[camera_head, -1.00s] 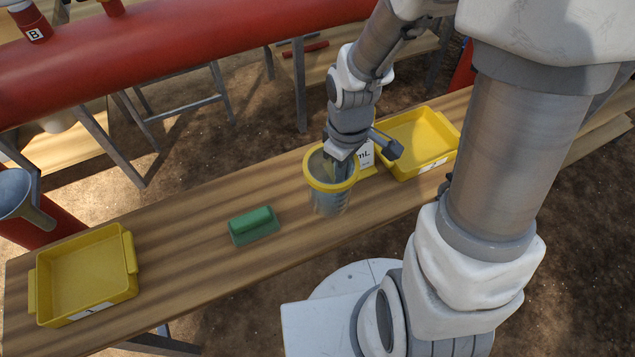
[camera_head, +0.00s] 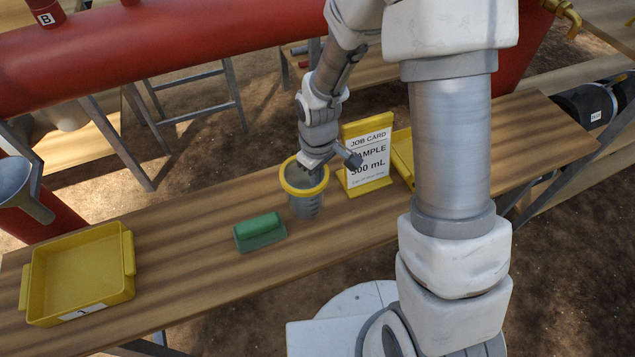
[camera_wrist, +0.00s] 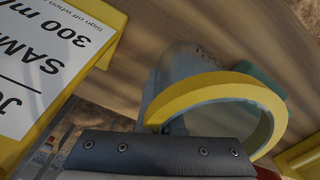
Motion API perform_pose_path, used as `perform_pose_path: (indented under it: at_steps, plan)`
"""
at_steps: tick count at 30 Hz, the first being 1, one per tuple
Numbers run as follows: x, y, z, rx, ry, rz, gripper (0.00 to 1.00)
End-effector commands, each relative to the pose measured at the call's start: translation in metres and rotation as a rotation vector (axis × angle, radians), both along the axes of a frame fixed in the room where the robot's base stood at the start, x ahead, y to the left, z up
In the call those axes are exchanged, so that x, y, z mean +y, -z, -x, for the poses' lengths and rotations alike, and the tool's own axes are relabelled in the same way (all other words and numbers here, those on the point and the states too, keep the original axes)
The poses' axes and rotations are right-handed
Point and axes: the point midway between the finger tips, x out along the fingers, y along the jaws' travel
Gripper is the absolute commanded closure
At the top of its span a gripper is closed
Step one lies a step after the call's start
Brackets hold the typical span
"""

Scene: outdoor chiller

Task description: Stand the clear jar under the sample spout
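The clear jar (camera_head: 305,205), with a yellow rim, is upright over the bench, left of the job card. I cannot tell whether its base touches the wood. My gripper (camera_head: 314,168) is at the far side of the jar's rim and appears shut on the jar wall; the fingertips are partly hidden. In the wrist view the jar (camera_wrist: 190,62) and its yellow rim lie just beyond a dark finger plate. No spout can be made out for certain; a yellow tap (camera_head: 562,12) on a red pipe shows at the top right.
The job card (camera_head: 368,160) stands close right of the jar. A green block-shaped tool (camera_head: 260,232) lies left of it. A yellow tray (camera_head: 125,285) is at the bench's left end; another (camera_head: 402,155) is mostly behind my arm. A red pipe (camera_head: 200,55) runs behind.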

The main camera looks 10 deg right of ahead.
Motion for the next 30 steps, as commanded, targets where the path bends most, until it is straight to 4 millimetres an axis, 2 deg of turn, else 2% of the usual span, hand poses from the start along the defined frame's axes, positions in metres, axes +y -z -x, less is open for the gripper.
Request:
perform_pose_path:
  at_steps: [8, 12, 14, 25, 30]
  plan:
    - [0.000, 0.003, 0.000, 0.000, -0.001, 0.000, 1.00]
    - [0.000, 0.002, 0.000, 0.000, -0.001, 0.000, 0.75]
    - [0.000, 0.002, 0.000, 0.000, -0.001, 0.000, 0.67]
    - [0.000, -0.004, 0.000, -0.001, -0.001, 0.001, 0.67]
    - [0.000, -0.034, -0.001, -0.004, -0.001, 0.000, 0.67]
